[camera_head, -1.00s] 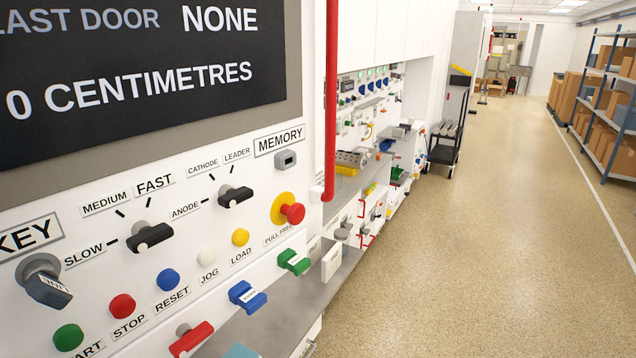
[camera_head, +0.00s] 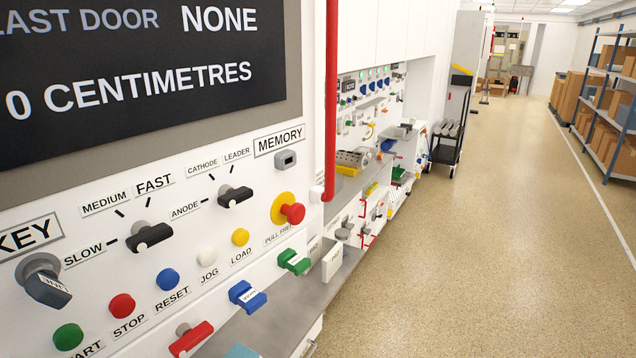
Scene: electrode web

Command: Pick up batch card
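I cannot tell for sure which thing is the batch card. A white block or card with small dark print (camera_head: 332,262) stands at the grey ledge below the panel, right of the green tagged handle (camera_head: 294,262). A light blue piece (camera_head: 240,351) lies on the ledge at the bottom edge, mostly cut off by the frame. Neither of my grippers shows in this view.
A control panel with knobs, buttons and a red stop button (camera_head: 292,213) fills the left. A red vertical pipe (camera_head: 332,100) stands beside it. Further along are a bench (camera_head: 350,185) and a black cart (camera_head: 448,140). The floor (camera_head: 480,260) at right is clear.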

